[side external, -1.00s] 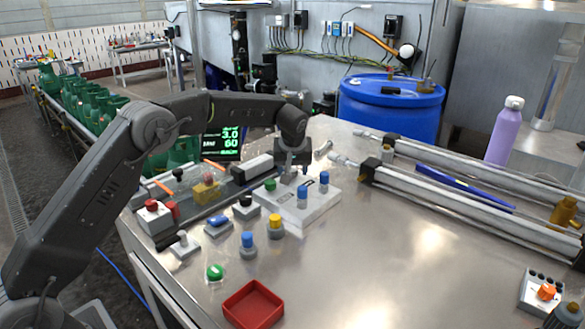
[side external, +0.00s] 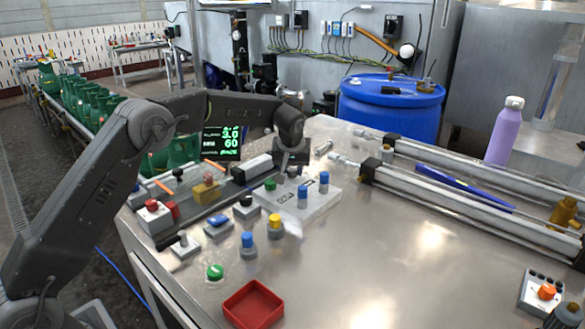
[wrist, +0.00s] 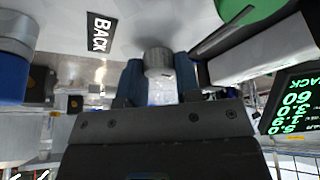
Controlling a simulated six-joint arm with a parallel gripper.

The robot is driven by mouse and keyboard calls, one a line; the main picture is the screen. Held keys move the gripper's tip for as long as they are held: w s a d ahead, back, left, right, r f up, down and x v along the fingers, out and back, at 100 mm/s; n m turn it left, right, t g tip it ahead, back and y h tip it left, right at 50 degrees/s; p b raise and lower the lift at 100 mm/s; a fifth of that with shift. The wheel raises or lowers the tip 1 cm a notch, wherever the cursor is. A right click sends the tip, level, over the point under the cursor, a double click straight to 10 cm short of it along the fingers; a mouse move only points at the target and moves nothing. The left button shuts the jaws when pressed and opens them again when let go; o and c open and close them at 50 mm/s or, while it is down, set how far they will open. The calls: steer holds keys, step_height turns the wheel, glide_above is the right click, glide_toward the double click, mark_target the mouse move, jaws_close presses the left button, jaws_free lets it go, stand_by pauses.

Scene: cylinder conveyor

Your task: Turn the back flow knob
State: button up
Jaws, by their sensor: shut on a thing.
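The back flow knob (wrist: 158,60) is a grey ribbed cylinder beside a black "BACK" label (wrist: 99,33) in the wrist view. It stands on the white panel (side external: 320,208), on the table's left part in the side view. My gripper (wrist: 160,74) is shut on the knob, with one dark finger on each side of it. In the side view my gripper (side external: 291,165) points down over the panel's back edge and mostly hides the knob.
Two blue-topped knobs (side external: 302,192) and a green button (side external: 270,184) sit close by on the panel. A dark display (side external: 222,142) stands behind. Several buttons and a red tray (side external: 252,305) lie in front. The table's middle right is clear.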

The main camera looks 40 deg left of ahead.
steer(key=m+h, duration=0.1)
steer(key=m, duration=0.2)
steer(key=m+t+h, duration=0.1)
steer(key=m, duration=0.2)
steer(key=shift+a, duration=0.1)
steer(key=shift+m, duration=0.3)
stand_by(0.4)
steer(key=o, duration=0.9)
steer(key=v, duration=1.3)
steer(key=shift+s+a+r, duration=0.1)
steer(key=shift+a+r, duration=0.1)
steer(key=shift+r, duration=0.25)
